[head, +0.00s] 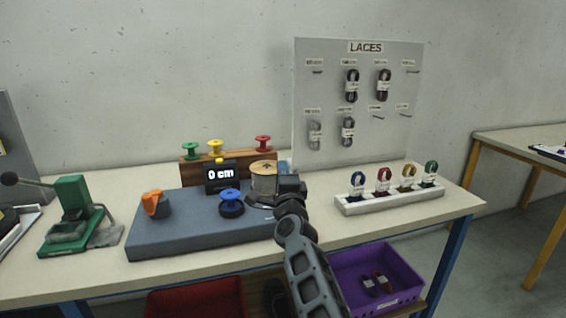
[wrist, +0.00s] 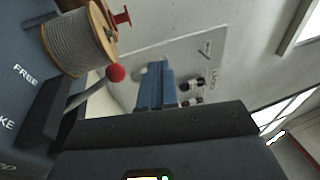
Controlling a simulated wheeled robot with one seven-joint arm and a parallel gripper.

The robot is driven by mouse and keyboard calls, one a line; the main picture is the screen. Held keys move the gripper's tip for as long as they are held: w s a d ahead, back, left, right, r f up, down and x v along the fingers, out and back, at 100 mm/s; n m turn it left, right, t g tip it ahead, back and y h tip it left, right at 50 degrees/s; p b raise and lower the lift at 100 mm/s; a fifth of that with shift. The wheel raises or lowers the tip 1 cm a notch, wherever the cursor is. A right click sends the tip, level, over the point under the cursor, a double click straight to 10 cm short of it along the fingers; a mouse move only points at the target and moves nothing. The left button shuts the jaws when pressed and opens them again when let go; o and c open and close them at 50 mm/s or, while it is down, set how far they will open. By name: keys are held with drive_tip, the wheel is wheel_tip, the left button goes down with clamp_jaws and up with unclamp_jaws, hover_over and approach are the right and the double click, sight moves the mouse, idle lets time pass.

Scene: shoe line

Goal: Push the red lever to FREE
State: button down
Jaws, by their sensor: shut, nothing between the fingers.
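The red lever shows in the wrist view as a red ball knob (wrist: 115,73) on a grey metal rod rising from a dark mount on the blue-grey base. The word FREE (wrist: 25,75) and a partly cut-off label ending in KE are printed beside it. The rod leans toward the upper right of the picture; I cannot tell which setting it is at. My gripper (wrist: 156,85) is shut and empty, its blue fingers just right of the knob with a visible gap. In the head view my gripper (head: 268,200) is at the base's right end, and the lever is hidden there.
A wound cord spool (head: 263,180) stands close behind my gripper and also shows in the wrist view (wrist: 75,42). A lace rack (head: 388,202) stands right.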

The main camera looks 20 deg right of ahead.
drive_tip(key=s+a+r+p, duration=0.1)
drive_tip(key=s+r+p, duration=0.5)
drive_tip(key=s, duration=0.1)
drive_tip(key=shift+s+a, duration=0.2)
drive_tip(key=shift+s, duration=0.2)
idle(0.4)
drive_tip(key=s+d+f+n+y, duration=0.1)
drive_tip(key=s+d+f+n, duration=0.35)
drive_tip(key=s, duration=0.25)
drive_tip(key=s+d+f+n, duration=0.3)
drive_tip(key=s+d+n, duration=0.1)
drive_tip(key=s+d, duration=0.15)
drive_tip(key=s+d+f+n+g+y, duration=0.1)
drive_tip(key=s+f+n, duration=0.2)
drive_tip(key=s, duration=0.6)
drive_tip(key=s+d+f+n+g+y, duration=0.1)
drive_tip(key=s+f+n, duration=0.15)
drive_tip(key=s, duration=0.55)
drive_tip(key=s+a+r+n+g, duration=0.1)
drive_tip(key=s+a+n, duration=0.1)
drive_tip(key=s, duration=0.8)
drive_tip(key=s+a+r+n+g, duration=0.1)
drive_tip(key=s+a, duration=0.3)
drive_tip(key=s, duration=0.6)
drive_tip(key=s+a+r+n+g, duration=0.1)
drive_tip(key=s+a+r+n, duration=0.2)
drive_tip(key=s, duration=0.6)
drive_tip(key=shift+s+g, duration=0.4)
